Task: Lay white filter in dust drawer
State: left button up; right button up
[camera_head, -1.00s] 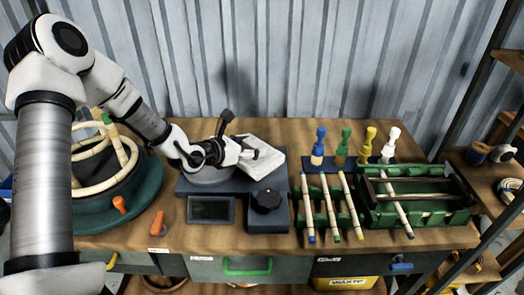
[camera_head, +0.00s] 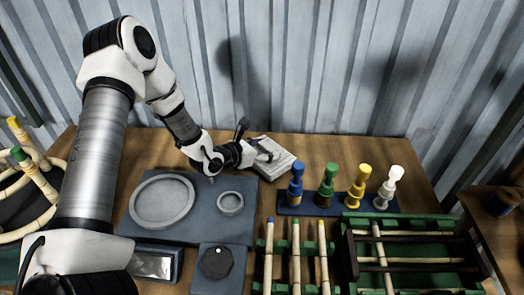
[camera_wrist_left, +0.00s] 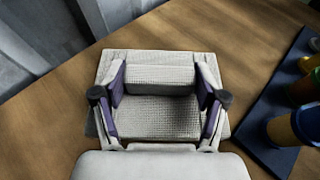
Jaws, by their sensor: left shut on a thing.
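The white filter (camera_head: 281,163) is a pale, flat block with a fine woven surface near the back of the workbench. My left gripper (camera_head: 264,153) is shut on it. In the left wrist view, its two fingers (camera_wrist_left: 162,86) press the sides of a raised middle part of the filter (camera_wrist_left: 155,118). The filter is close over the wood, but I cannot tell whether it touches it. The dust drawer is not in view now. My right gripper is not in view.
A dark plate with a large ring (camera_head: 162,202) and small ring lies front left of the filter. A blue stand (camera_head: 330,207) with several coloured bottles is close on the right. Green racks (camera_head: 415,222) hold sticks. Corrugated wall (camera_head: 330,60) stands behind.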

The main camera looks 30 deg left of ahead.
pick_arm(q)
jog(key=shift+w+f, duration=0.1)
jog(key=shift+f, duration=0.75)
jog(key=shift+s+r, duration=0.15)
jog(key=shift+s, duration=0.05)
jog(key=shift+f, duration=0.2)
jog(key=o, duration=1.2)
jog(key=shift+w, duration=0.15)
jog(key=shift+c, duration=0.2)
